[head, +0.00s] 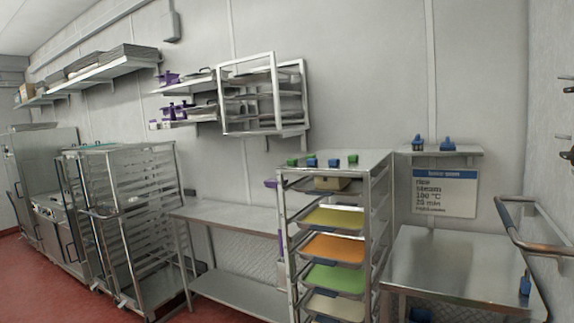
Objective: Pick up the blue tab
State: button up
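Two small blue tabs stand on top of the metal tray rack, a left one (311,162) and a right one (333,163). They sit in a row between two green tabs (292,162) (353,159). Other small blue pieces show on the wall shelf (447,144) and at the right side of the steel table (525,284). I cannot tell which blue piece is the one named. My gripper is not in this view.
The tray rack (283,215) holds yellow, orange, green and pale trays. A steel table (450,262) stands right of it, below a sign (444,193), with a bent metal rail (535,240) in front. An empty wire rack (128,215) stands left. Red floor (60,285) is clear at lower left.

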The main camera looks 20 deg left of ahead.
aim_at(332, 163)
jog(key=u, duration=0.6)
jog(key=i, duration=1.4)
jog(key=z, duration=0.35)
jog(key=i, duration=1.25)
jog(key=z, duration=1)
jog(key=k, duration=0.5)
jog(key=z, duration=0.15)
jog(key=i, duration=0.55)
jog(key=u, duration=0.1)
